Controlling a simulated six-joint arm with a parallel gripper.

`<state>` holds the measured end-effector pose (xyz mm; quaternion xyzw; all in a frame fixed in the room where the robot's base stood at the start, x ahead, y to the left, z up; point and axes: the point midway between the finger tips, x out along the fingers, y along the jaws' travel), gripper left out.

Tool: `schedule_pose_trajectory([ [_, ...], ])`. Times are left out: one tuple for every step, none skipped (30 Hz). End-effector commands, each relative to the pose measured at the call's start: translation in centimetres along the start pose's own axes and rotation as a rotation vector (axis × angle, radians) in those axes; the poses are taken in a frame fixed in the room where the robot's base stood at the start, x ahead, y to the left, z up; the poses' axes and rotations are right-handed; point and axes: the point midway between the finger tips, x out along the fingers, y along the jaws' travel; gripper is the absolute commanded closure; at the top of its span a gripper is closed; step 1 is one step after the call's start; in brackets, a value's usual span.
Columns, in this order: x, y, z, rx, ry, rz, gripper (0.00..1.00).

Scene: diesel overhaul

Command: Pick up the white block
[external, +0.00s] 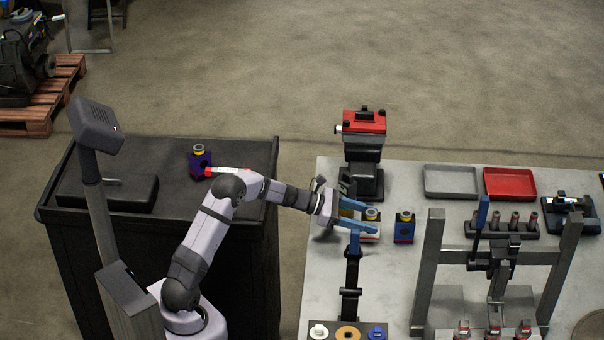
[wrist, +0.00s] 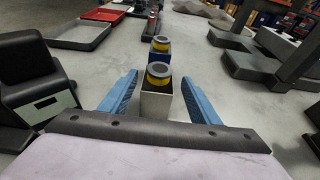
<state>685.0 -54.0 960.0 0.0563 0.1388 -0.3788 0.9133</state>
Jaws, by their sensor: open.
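The white block (wrist: 155,104) stands upright on the grey table, with a yellow ring and grey cap on top. In the external view the white block (external: 371,228) is partly hidden behind my gripper's blue fingers. My gripper (external: 362,216) is open, with one finger on each side of the white block. In the wrist view my gripper (wrist: 158,101) shows a gap between each finger and the block, and the block stands between the fingertips.
A blue block (external: 404,228) with a yellow ring stands just beyond the white one. A black machine with a red top (external: 364,122) stands close behind. Grey (external: 451,181) and red (external: 510,183) trays lie further right. A metal frame (external: 428,270) stands at the right.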

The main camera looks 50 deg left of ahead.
Motion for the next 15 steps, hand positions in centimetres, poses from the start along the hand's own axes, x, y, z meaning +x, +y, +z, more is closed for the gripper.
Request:
schedule_pose_trajectory([
  [0.0, 0.0, 0.0, 0.001, 0.0, 0.001, 0.44],
  [0.1, 0.0, 0.0, 0.001, 0.0, 0.001, 0.44],
  [0.2, 0.0, 0.1, 0.001, 0.0, 0.001, 0.44],
  [0.3, 0.1, 0.1, 0.001, 0.0, 0.0, 0.44],
  [0.5, 0.1, 0.1, 0.002, 0.0, 0.0, 0.44],
  [0.8, 0.1, 0.1, 0.001, 0.0, 0.0, 0.44],
  [1.1, 0.1, 0.1, 0.0, 0.001, 0.0, 0.44],
  [1.4, 0.2, 0.2, 0.0, 0.0, 0.0, 0.44],
  [1.9, 0.2, 0.2, 0.0, 0.0, -0.001, 0.44],
  [2.3, 0.2, 0.2, 0.0, 0.0, -0.002, 0.44],
  [2.6, 0.3, 0.3, 0.001, 0.0, -0.002, 0.44],
  [3.1, 0.3, 0.2, 0.001, 0.001, -0.001, 0.44],
  [3.5, 0.4, 0.2, 0.002, 0.001, -0.001, 0.44],
  [3.8, 0.3, 0.2, 0.001, 0.001, -0.001, 0.44],
  [4.3, 0.3, 0.2, 0.001, 0.0, -0.001, 0.44],
])
